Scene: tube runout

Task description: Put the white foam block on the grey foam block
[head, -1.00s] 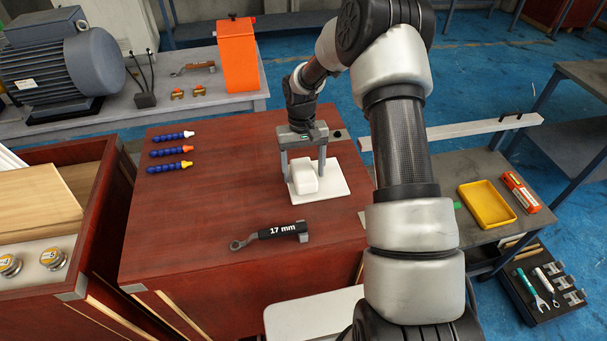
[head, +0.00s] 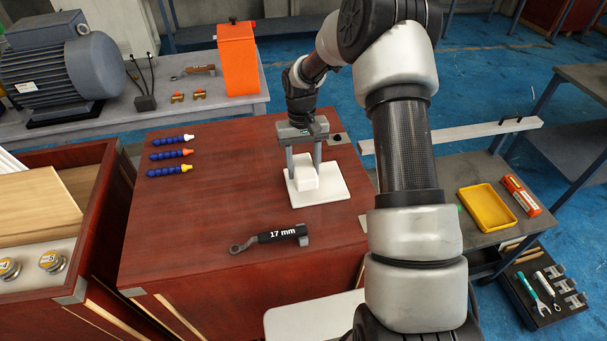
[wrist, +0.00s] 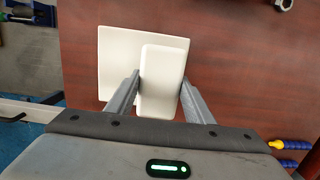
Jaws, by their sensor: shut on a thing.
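The white foam block (head: 307,182) is a small rounded oblong on the red-brown cabinet top, over a flat pale square pad (head: 332,188). In the wrist view the block (wrist: 162,75) overlaps the pad (wrist: 118,60); I cannot tell whether it rests on it or is just above. My gripper (head: 304,170) points down, with one finger on each side of the block. In the wrist view both fingertips (wrist: 161,85) meet its sides, so it is shut on the block. No clearly grey foam block shows.
A 17 mm wrench (head: 270,238) lies in front of the pad. Several blue nozzles (head: 170,154) lie at the back left of the top. An open drawer (head: 95,215) stands left. A yellow tray (head: 487,207) sits on a side table. The cabinet top's middle left is clear.

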